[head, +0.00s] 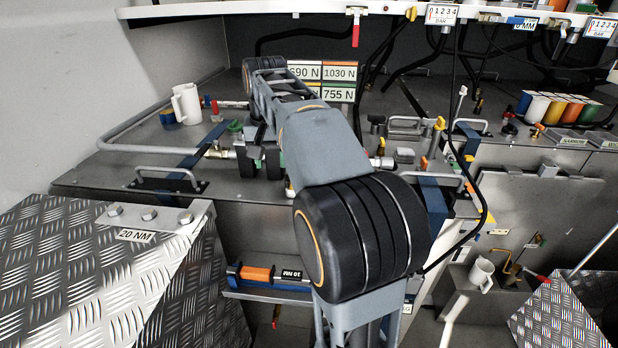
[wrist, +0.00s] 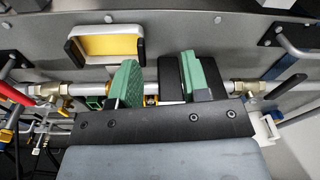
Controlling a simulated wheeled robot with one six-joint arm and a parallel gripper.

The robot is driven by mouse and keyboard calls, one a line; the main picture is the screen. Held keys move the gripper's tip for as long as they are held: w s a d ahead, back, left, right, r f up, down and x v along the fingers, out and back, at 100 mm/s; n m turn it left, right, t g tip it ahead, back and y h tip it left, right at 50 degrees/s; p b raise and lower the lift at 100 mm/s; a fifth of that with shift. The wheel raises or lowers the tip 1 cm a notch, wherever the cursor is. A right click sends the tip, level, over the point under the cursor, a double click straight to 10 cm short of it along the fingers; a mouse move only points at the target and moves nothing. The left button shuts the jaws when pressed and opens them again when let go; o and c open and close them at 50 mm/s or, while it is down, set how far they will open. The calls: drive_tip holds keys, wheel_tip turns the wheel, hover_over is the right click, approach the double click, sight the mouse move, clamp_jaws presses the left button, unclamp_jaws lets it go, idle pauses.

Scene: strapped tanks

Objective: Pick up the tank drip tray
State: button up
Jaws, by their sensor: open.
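A shallow tray with a pale rim, a yellow inside and black end pieces (wrist: 105,46) lies on the grey surface in the wrist view; it looks like the tank drip tray. It is beyond my fingertips and to the left, apart from them.
The pale pipe (wrist: 83,89) with brass fittings runs across behind the fingers. In the head view, a white mug (head: 186,104), a blue strap (head: 196,152) and metal handles stand on the bench to the left. Valves, hoses and colored cups (head: 555,108) crowd the right.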

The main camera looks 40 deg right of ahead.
drive_tip(key=w+d+r+m+p, duration=0.1)
drive_tip(key=w+d+r+m, duration=0.1)
drive_tip(key=d+r, duration=0.25)
drive_tip(key=shift+g, duration=0.5)
drive_tip(key=f, duration=0.2)
drive_tip(key=d+f, duration=0.1)
drive_tip(key=f, duration=0.4)
drive_tip(key=shift+w+d+b, duration=0.15)
drive_tip(key=shift+w+b, duration=0.1)
drive_tip(key=shift+b, duration=0.1)
drive_tip(key=shift+f+p, duration=0.3)
drive_tip(key=shift+f, duration=2.9)
drive_tip(key=shift+c, duration=0.4)
clamp_jaws()
